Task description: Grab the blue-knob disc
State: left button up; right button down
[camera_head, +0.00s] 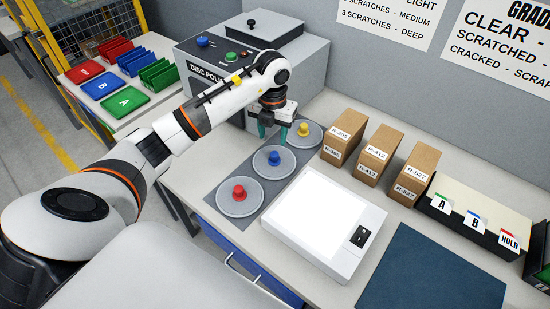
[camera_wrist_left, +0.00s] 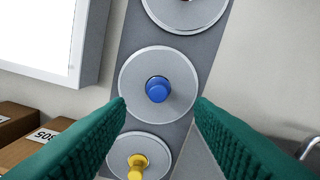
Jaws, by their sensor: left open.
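The blue-knob disc (camera_head: 264,164) is a flat grey disc with a blue knob (camera_head: 274,158) in its middle. It lies on a dark grey mat (camera_head: 215,198) between the red-knob disc (camera_head: 240,208) and the yellow-knob disc (camera_head: 312,141). My left gripper (camera_head: 272,138), with green fingers, is open and empty above the mat, near the blue-knob and yellow-knob discs. In the left wrist view the blue knob (camera_wrist_left: 158,90) shows ahead between the open fingers (camera_wrist_left: 160,108), apart from them. The yellow knob (camera_wrist_left: 137,165) shows at the bottom of that view. My right gripper is not in view.
A lit white panel (camera_head: 310,215) lies right of the discs. Cardboard boxes (camera_head: 372,158) stand behind it, beside a sorting tray (camera_head: 450,212). The disc polisher (camera_head: 210,75) stands behind the gripper. A blue mat (camera_head: 430,275) lies bare at front right.

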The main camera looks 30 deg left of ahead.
aim_at(274, 154)
pick_arm(q)
notch_tip(274, 154, down, 2)
jog(key=shift+f, duration=0.1)
jog(key=shift+w+f+p, duration=0.1)
jog(key=shift+f+p, duration=0.45)
notch_tip(274, 154, down, 4)
jog(key=shift+w+d+r+p, duration=0.1)
jog(key=shift+r+p, duration=0.1)
jog(key=shift+p, duration=0.5)
jog(key=shift+f, duration=0.4)
